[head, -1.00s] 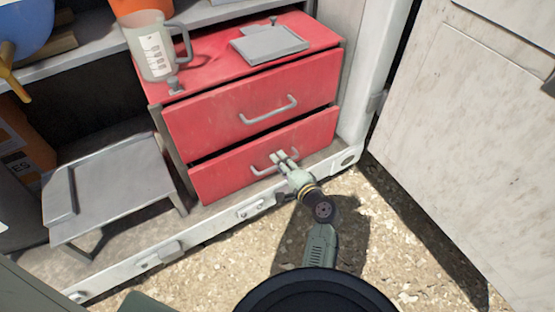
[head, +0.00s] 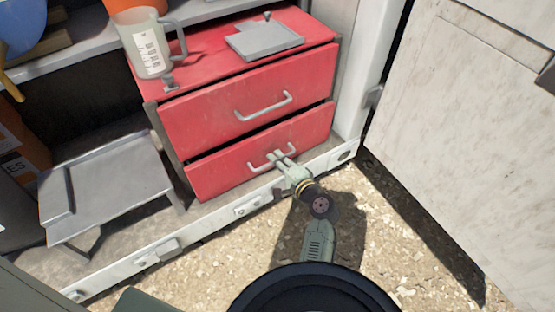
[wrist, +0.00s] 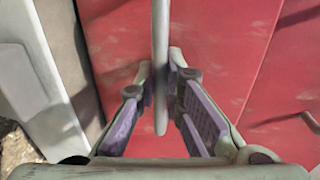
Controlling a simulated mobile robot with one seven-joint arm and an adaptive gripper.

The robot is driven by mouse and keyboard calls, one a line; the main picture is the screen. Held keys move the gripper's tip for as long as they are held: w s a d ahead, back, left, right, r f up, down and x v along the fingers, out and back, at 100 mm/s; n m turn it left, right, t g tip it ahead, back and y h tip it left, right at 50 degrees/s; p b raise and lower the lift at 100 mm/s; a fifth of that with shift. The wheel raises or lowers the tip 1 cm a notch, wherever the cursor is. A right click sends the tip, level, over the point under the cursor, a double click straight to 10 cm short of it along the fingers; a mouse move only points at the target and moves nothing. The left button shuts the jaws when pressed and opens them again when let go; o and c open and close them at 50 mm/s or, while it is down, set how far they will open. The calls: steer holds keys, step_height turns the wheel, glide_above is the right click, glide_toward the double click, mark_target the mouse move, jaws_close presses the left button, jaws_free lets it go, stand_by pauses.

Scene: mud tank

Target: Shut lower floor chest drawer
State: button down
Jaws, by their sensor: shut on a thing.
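The red chest (head: 210,82) stands on the floor of a white-edged compartment. Its lower drawer (head: 222,176) has a red front and looks nearly flush with the upper drawer (head: 200,122), with a thin dark gap between them. The lower drawer's grey bar handle (head: 256,168) is partly covered by my gripper (head: 284,163). In the wrist view the handle bar (wrist: 160,60) runs between the two fingers of my gripper (wrist: 161,82), which are closed around it against the red front.
A clear measuring jug (head: 150,45) and a grey plate-like tray (head: 265,40) sit on the chest. A low grey metal stand (head: 115,185) is to its left. The white sill (head: 250,205) runs before the chest, and a pale door panel (head: 460,140) stands open at the right.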

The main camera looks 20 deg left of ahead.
stand_by(0.3)
steer(key=shift+w+a+r, duration=0.1)
steer(key=shift+w+a, duration=1.05)
steer(key=shift+a, duration=0.25)
steer(key=c, duration=1.7)
jaws_free()
steer(key=v, duration=1.2)
